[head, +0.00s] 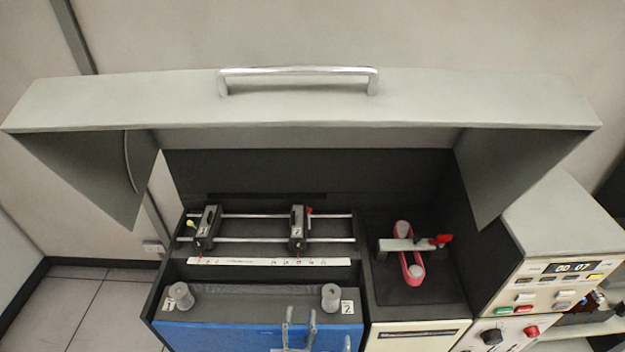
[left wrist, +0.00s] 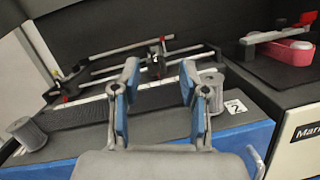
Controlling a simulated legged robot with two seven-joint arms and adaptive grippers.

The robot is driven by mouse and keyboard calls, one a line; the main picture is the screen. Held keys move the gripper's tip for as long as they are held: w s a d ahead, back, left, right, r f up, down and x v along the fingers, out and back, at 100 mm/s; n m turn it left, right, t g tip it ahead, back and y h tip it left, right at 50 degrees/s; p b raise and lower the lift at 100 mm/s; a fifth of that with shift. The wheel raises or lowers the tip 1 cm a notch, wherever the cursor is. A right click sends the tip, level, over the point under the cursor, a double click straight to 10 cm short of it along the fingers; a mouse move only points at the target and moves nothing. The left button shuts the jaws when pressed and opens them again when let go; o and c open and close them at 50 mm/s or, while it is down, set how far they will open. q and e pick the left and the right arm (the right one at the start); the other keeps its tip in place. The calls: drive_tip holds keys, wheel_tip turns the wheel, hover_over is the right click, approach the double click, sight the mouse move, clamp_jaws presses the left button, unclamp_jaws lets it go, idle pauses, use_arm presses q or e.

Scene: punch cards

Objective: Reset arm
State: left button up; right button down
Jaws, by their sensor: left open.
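My left gripper (head: 299,325) shows at the bottom of the head view, in front of the blue front panel (head: 230,337). In the left wrist view my left gripper (left wrist: 160,105) has its two blue-padded fingers apart with nothing between them. Beyond the fingers are the rails with two black sliding blocks, the left block (head: 207,228) and the right block (head: 298,228). A grey cylinder (head: 331,296) stands by a label marked 2, just beyond and right of the gripper. My right gripper is not in view.
A raised grey lid (head: 300,105) with a metal handle (head: 298,72) overhangs the machine. A second grey cylinder (head: 181,295) stands at the left. A red belt unit (head: 410,260) with a red-tipped lever (head: 440,240) sits at right, beside a control box (head: 565,280).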

use_arm(q)
drive_tip(key=s+d+r+m+g+h, duration=0.2)
drive_tip(key=s+d+m+h, duration=0.15)
drive_tip(key=m+h, duration=1)
drive_tip(key=s+a+f+m+g+y, duration=0.2)
drive_tip(key=f+m+g+y, duration=0.15)
drive_tip(key=f+m, duration=0.4)
drive_tip(key=s+a+f+m+g+y, duration=0.1)
drive_tip(key=f+m+g+y, duration=0.1)
drive_tip(key=f+m+g, duration=0.55)
drive_tip(key=s+a+f+m+g+y, duration=0.25)
drive_tip(key=s+a+f+y, duration=0.25)
drive_tip(key=a, duration=0.5)
drive_tip(key=s+a+f+m+g+y, duration=0.1)
drive_tip(key=s+a+f+m+y, duration=0.3)
drive_tip(key=a, duration=0.6)
wheel_tip(320, 180, down, 30)
drive_tip(key=s+r+n+g+y+b, duration=0.1)
drive_tip(key=s+g+b, duration=0.1)
drive_tip(key=s, duration=0.1)
drive_tip(key=s+a+f, duration=0.2)
drive_tip(key=s+f, duration=1.4)
drive_tip(key=shift+s+a+f+g+b, duration=0.2)
drive_tip(key=shift+s+f+g+b, duration=0.05)
drive_tip(key=shift+s+g+b, duration=0.1)
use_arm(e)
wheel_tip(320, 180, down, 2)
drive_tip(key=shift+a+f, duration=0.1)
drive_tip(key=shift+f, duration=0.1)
